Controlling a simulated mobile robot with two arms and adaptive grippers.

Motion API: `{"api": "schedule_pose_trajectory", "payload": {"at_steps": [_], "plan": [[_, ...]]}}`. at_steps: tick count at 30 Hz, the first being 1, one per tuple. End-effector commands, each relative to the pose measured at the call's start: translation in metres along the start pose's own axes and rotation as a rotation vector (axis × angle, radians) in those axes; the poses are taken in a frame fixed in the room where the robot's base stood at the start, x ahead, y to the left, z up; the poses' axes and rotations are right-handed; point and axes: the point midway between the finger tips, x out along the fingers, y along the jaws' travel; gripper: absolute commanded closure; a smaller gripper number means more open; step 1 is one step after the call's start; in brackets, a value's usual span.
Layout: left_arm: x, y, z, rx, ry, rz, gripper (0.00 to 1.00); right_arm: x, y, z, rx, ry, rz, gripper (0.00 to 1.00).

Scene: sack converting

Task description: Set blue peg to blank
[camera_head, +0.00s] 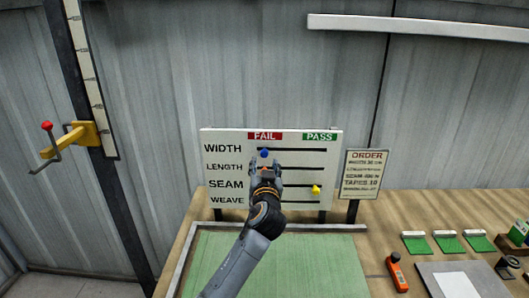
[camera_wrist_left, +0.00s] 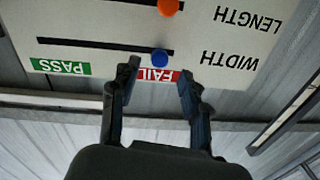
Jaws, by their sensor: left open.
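The white board (camera_head: 225,136) has rows WIDTH, LENGTH, SEAM and WEAVE, each with a dark slot, under a red FAIL label (camera_head: 265,136) and a green PASS label (camera_head: 319,136). The blue peg (camera_head: 264,153) sits in the WIDTH slot under FAIL, near the slot's left end. It also shows in the left wrist view (camera_wrist_left: 159,57), which is upside down. My left gripper (camera_head: 265,165) is open in front of the board, its fingertips (camera_wrist_left: 160,76) on either side of the peg's line. Contact cannot be told. My right gripper is out of view.
An orange peg (camera_wrist_left: 168,7) is in the LENGTH row, and a yellow peg (camera_head: 316,189) is in the SEAM row near PASS. An ORDER sign (camera_head: 366,174) stands right of the board. A green mat (camera_head: 320,265) covers the bench in front.

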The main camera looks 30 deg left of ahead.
Motion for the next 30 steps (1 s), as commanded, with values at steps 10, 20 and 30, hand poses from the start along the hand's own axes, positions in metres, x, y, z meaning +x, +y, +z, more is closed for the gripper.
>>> {"api": "schedule_pose_trajectory", "payload": {"at_steps": [10,20,30], "plan": [[0.047,0.000,-0.001,0.001,-0.001,0.000,0.54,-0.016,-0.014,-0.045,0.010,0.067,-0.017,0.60],[0.054,0.000,0.000,0.000,0.001,0.001,0.54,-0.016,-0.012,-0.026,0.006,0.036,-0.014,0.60],[0.054,0.000,0.000,0.000,0.000,0.001,1.00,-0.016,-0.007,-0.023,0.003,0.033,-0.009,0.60]]}}
